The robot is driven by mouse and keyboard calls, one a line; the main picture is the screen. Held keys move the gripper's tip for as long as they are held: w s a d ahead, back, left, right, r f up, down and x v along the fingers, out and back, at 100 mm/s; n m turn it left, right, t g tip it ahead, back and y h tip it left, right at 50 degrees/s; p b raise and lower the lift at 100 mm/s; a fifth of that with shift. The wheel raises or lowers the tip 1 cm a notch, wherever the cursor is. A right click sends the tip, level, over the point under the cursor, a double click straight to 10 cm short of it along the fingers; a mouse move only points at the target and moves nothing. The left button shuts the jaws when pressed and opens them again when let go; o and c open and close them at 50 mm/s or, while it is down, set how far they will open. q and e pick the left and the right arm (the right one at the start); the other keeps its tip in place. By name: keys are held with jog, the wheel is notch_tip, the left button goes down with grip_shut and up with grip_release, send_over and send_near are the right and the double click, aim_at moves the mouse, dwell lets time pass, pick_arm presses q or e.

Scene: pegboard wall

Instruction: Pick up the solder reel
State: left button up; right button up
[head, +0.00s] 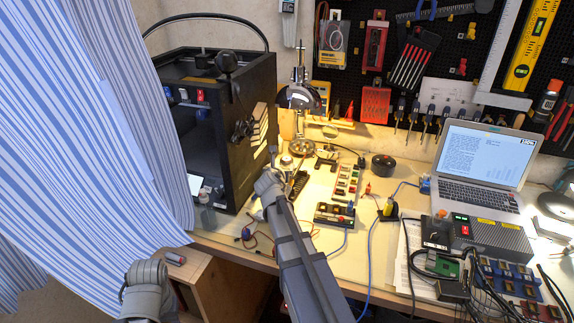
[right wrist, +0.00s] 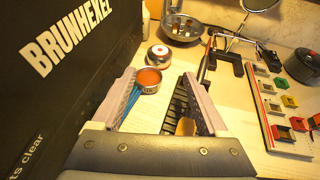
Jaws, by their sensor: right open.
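A small round silver item with a red centre, which looks like the solder reel (right wrist: 158,56), stands on the bench in the right wrist view, beyond my fingertips. It shows small in the head view (head: 286,161), near the black cabinet. My right gripper (right wrist: 158,92) is open and empty, pointing down toward the bench. In the head view it is just right of the cabinet (head: 272,158). A round tin with an orange top (right wrist: 149,79) shows between the fingers, nearer than the reel. Of my left arm only a grey part shows; its fingers are not visible.
The black cabinet (right wrist: 55,70) stands close on the left. A black slotted strip (right wrist: 178,105) lies by the right finger. A metal dish (right wrist: 182,27) and a lamp stand are behind. A tray of coloured parts (right wrist: 280,108) and a dark round item (head: 383,164) are on the right.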

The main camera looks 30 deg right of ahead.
aim_at(286, 160)
jog(key=b+x, duration=0.4)
jog(key=x, duration=0.8)
jog(key=shift+b, duration=0.35)
jog(key=shift+r, duration=0.1)
grip_shut()
